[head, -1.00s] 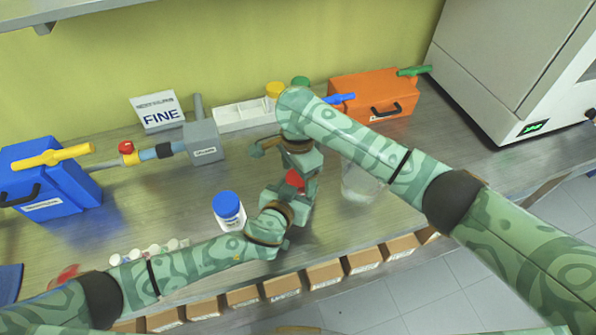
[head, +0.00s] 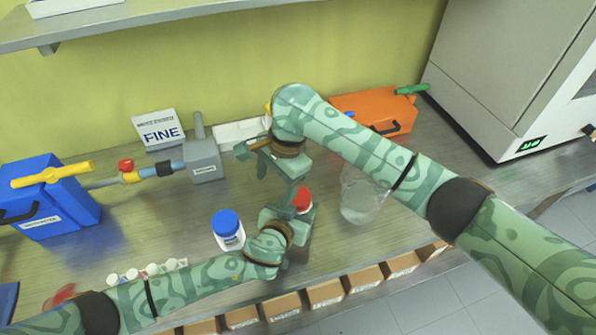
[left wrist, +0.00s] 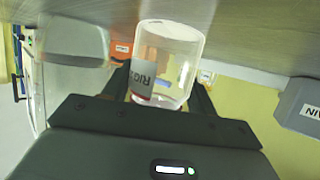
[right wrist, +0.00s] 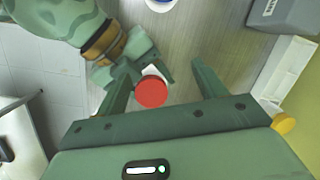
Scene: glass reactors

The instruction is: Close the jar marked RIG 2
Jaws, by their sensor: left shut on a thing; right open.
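The clear jar (left wrist: 184,62) has a label of which "RIG" is readable; the rest of the label is hidden. My left gripper (head: 285,218) is shut around this jar, and its fingers flank the jar in the left wrist view (left wrist: 160,92). A red lid (head: 301,197) sits at the top of the held jar; how tightly it sits I cannot tell. My right gripper (head: 268,165) is open and empty, up and left of the lid in the head view. In the right wrist view the lid (right wrist: 151,91) shows between its spread fingers (right wrist: 162,82), nearer the left finger.
A white bottle with a blue cap (head: 228,229) stands left of my left gripper. A clear beaker (head: 361,203) stands to the right. A grey block (head: 203,160), a FINE sign (head: 159,130), a blue box (head: 50,195) and an orange box (head: 370,112) stand around the bench.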

